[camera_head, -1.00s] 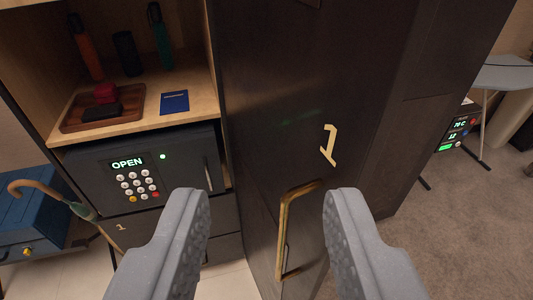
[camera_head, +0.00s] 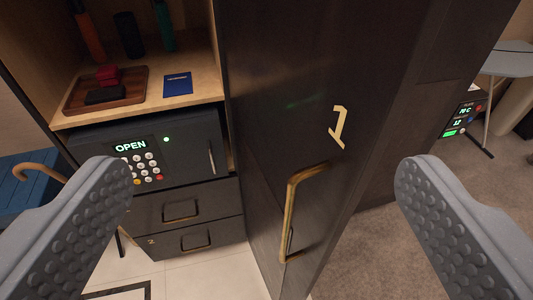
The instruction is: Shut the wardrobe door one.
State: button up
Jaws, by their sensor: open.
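The wardrobe door one (camera_head: 320,80) is a dark panel with a brass numeral 1 (camera_head: 338,127). It stands open, swung out toward me to the right of the lit compartment. Its brass handle (camera_head: 289,212) is a tall vertical bar with a bent top, on the lower part of the door. My gripper (camera_head: 265,170) is open and empty. Its two grey ribbed fingers are spread wide, one on each side of the handle in the picture. I cannot tell how far the fingertips are from the door.
Left of the door, a wooden shelf (camera_head: 205,90) holds a tray (camera_head: 135,95), a blue booklet (camera_head: 178,84) and bottles. Below are a safe (camera_head: 195,150) reading OPEN and two drawers (camera_head: 185,210). A cane (camera_head: 40,168) and blue chest stand left. Carpet (camera_head: 370,250) is clear at right.

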jog(key=shift+w+a, duration=0.1)
jog(key=c, duration=1)
jog(key=w+a+y, duration=0.1)
jog(key=w+a, duration=0.1)
jog(key=w, duration=0.1)
jog(key=w+a+t+y, duration=0.1)
jog(key=w+a, duration=0.2)
jog(key=shift+a+r+y, duration=0.1)
jog(key=shift+a+y, duration=0.2)
grip_shut()
jog(key=w+a+f+m+t, duration=0.1)
jog(key=w+a+m+t, duration=0.1)
jog(key=w+a, duration=0.55)
jog(key=w+f+m+h, duration=0.65)
jog(key=w+f, duration=0.35)
jog(key=f, duration=0.2)
notch_tip(320, 180, down, 18)
jog(key=s+d+f+m+g+h+p, duration=0.1)
jog(key=s+d+m+g+h, duration=0.15)
jog(key=m+g+h, duration=0.35)
jog(key=s+d+f+n+g+h, duration=0.1)
jog(key=s+f+g+h, duration=0.4)
jog(key=s+f, duration=0.6)
jog(key=shift+s+d+f+g+h, duration=0.35)
jog(key=shift+s+d+h, duration=0.3)
jog(key=shift+h, duration=0.2)
